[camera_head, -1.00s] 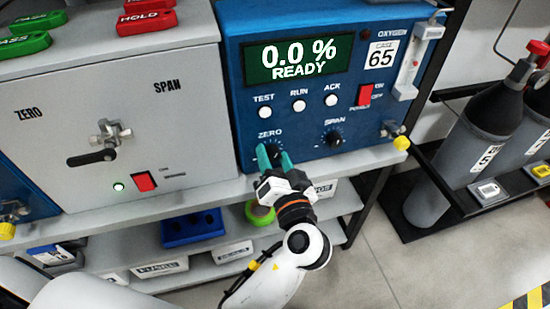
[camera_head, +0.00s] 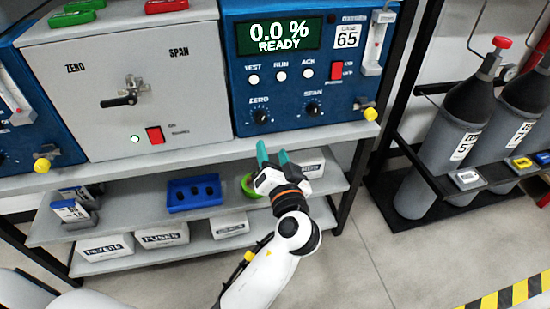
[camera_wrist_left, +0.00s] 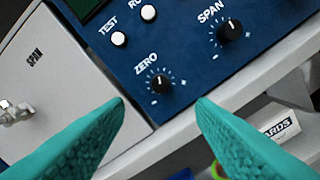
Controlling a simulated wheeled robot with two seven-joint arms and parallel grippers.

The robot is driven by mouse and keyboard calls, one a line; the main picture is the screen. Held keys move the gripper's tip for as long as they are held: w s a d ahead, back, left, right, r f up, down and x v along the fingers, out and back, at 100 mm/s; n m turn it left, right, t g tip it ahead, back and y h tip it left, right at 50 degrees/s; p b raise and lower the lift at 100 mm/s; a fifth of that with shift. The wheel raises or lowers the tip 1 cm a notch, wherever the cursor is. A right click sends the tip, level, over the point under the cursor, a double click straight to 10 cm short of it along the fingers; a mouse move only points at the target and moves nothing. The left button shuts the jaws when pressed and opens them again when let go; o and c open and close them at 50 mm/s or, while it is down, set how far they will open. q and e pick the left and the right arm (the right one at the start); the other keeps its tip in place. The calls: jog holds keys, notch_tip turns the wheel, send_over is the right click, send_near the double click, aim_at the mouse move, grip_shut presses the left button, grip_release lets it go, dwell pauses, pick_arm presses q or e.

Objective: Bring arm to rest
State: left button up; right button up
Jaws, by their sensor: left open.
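My left gripper (camera_head: 272,153) has teal fingers and is open and empty. In the head view it is in front of the bench's front edge, below the blue analyser (camera_head: 237,86). Its fingers also show apart in the left wrist view (camera_wrist_left: 160,105), with nothing between them. The ZERO knob (camera_head: 261,116) is clear of the fingers; it shows beyond them in the wrist view (camera_wrist_left: 160,82). The SPAN knob (camera_head: 312,108) is to its right. The analyser's display (camera_head: 279,37) reads 0.0 % READY. My right gripper is not in view.
A grey box (camera_head: 75,100) with a black lever (camera_head: 122,99) stands left of the analyser. Gas cylinders (camera_head: 435,150) stand at the right. The floor (camera_head: 390,265) at front right is clear.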

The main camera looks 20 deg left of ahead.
pick_arm(q)
jog(key=shift+w, duration=0.1)
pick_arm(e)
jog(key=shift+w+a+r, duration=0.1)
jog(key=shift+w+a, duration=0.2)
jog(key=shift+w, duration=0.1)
